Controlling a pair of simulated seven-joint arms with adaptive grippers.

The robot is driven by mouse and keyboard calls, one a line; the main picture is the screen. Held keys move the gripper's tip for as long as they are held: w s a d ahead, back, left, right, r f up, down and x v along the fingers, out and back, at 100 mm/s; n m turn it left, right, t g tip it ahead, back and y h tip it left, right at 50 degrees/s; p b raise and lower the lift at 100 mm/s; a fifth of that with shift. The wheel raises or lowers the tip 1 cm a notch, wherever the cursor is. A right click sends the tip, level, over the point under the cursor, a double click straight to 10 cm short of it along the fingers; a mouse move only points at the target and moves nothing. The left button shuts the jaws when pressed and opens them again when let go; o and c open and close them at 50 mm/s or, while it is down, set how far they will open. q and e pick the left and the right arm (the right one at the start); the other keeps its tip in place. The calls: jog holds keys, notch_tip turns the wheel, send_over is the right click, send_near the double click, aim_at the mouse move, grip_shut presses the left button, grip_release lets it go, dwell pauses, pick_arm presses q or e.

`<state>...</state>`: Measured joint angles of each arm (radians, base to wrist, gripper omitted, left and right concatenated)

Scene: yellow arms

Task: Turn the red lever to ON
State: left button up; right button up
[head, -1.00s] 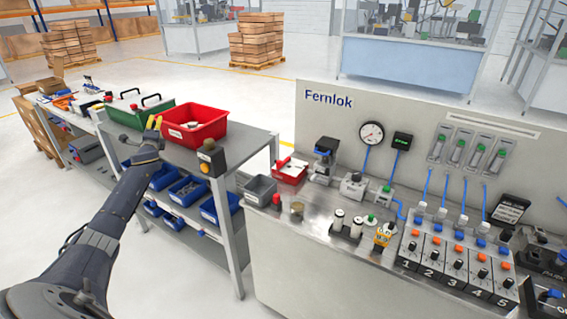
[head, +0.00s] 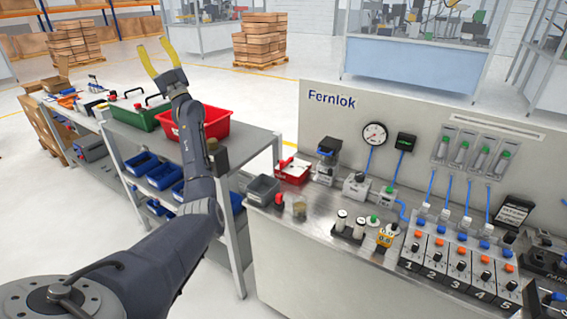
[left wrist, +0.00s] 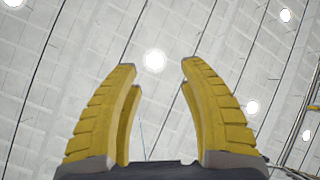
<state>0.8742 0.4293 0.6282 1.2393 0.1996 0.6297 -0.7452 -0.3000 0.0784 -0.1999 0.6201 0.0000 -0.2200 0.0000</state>
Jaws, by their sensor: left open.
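No lever marked ON can be made out for certain. A small red unit (head: 293,171) with a red handle-like part sits at the back left of the steel bench; it is too small to tell if this is the lever. A dark panel (head: 546,300) with cut-off white lettering is at the bottom right edge. My left gripper (head: 152,45) is raised above the left table, far from the bench, with yellow fingers spread. In the left wrist view its fingers (left wrist: 159,66) are apart and empty against the ceiling. My right gripper is not in view.
A red bin (head: 216,124) and a green case (head: 140,116) stand on the left table, partly behind my left arm. The bench's front left is clear.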

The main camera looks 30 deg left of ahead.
pick_arm(q)
jog(key=s+f+n+g+h, duration=0.2)
jog(key=s+n+g+h, duration=0.15)
jog(key=n+g, duration=0.65)
jog(key=n+t+h, duration=1)
jog(key=h, duration=1.3)
send_near(282, 161)
jog(key=x, duration=1)
jog(key=shift+f, duration=0.15)
grip_shut()
